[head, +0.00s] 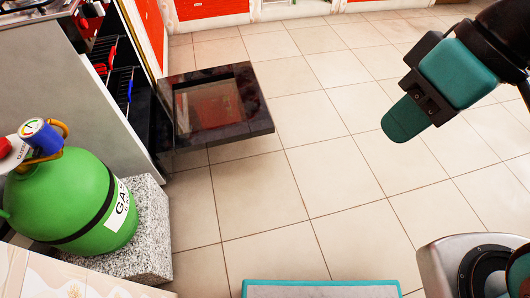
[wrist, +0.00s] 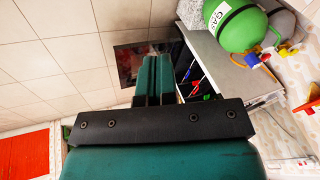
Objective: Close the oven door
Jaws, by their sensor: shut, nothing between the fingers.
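The oven door (head: 213,108) is a dark panel with a glass window. In the head view it hangs open, roughly level, out from the oven's front at the left. The oven's dark interior (head: 125,80) shows beside it, with racks and red and blue parts. In the wrist view the door (wrist: 128,62) is partly hidden behind my fingers. My gripper (head: 402,120) is teal and shut, with nothing in it. In the head view it is at the upper right, well apart from the door. In the wrist view my fingers (wrist: 152,75) are together.
Red cabinet fronts (head: 210,8) line the back. The tiled floor (head: 320,170) between the door and my gripper is clear.

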